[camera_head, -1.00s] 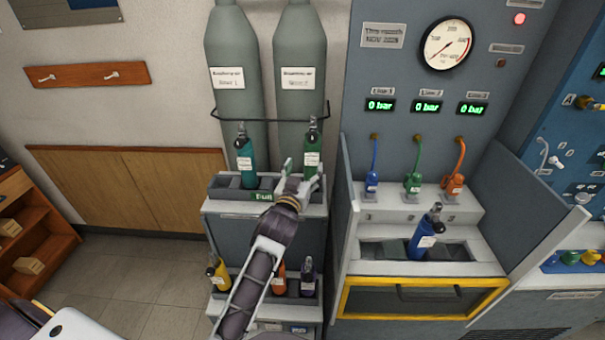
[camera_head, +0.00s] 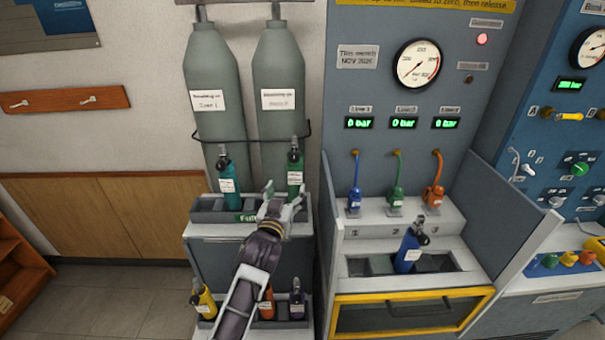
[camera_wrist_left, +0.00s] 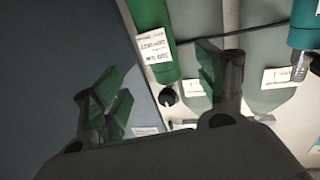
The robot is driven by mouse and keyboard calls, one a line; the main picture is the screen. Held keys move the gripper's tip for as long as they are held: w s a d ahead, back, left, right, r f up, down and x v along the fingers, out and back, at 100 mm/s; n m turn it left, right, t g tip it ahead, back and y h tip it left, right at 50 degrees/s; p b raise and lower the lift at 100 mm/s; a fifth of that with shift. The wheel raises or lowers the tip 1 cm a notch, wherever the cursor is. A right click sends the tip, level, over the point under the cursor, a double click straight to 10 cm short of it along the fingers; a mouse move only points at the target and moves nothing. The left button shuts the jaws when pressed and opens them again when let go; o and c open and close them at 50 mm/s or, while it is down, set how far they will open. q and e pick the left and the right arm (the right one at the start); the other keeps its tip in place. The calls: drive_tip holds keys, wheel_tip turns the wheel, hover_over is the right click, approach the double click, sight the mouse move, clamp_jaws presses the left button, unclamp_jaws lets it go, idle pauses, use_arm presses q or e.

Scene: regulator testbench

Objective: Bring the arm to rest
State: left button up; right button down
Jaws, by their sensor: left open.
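My left gripper (camera_head: 284,201) is open and empty. In the head view it is in front of the upper rack (camera_head: 208,216), just below the green cylinder (camera_head: 295,168). The teal cylinder (camera_head: 228,180) stands in the same rack to the left. In the left wrist view the spread fingers (camera_wrist_left: 160,95) have nothing between them. The green cylinder (camera_wrist_left: 150,30) is beyond them there, apart from the fingers, and the teal one (camera_wrist_left: 304,25) is at the upper right. My right gripper is not in view.
A blue cylinder (camera_head: 408,250) leans in the testbench trough, behind a yellow-framed drawer (camera_head: 410,311). Blue, green and orange hose fittings (camera_head: 396,197) hang above it. Yellow, orange and dark cylinders (camera_head: 204,300) stand on the lower shelf. A bench side panel (camera_head: 333,220) stands right of my gripper.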

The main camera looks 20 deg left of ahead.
use_arm(q)
drive_tip(key=s+a+f+g, duration=0.3)
drive_tip(key=s+f+g, duration=0.4)
drive_tip(key=s+f, duration=0.65)
drive_tip(key=s+d+f+m+g+h, duration=0.1)
drive_tip(key=s+f+g, duration=0.3)
drive_tip(key=s, duration=0.4)
drive_tip(key=s+f+m+g, duration=0.25)
drive_tip(key=s+f, duration=0.25)
drive_tip(key=s, duration=0.3)
wheel_tip(320, 180, down, 32)
drive_tip(key=s+g, duration=0.2)
drive_tip(key=s+a+f, duration=0.3)
drive_tip(key=s+f, duration=0.7)
drive_tip(key=s, duration=0.1)
drive_tip(key=s+a+f+g, duration=0.1)
drive_tip(key=s+a+f, duration=0.2)
drive_tip(key=s+f, duration=0.7)
drive_tip(key=shift+s, duration=0.45)
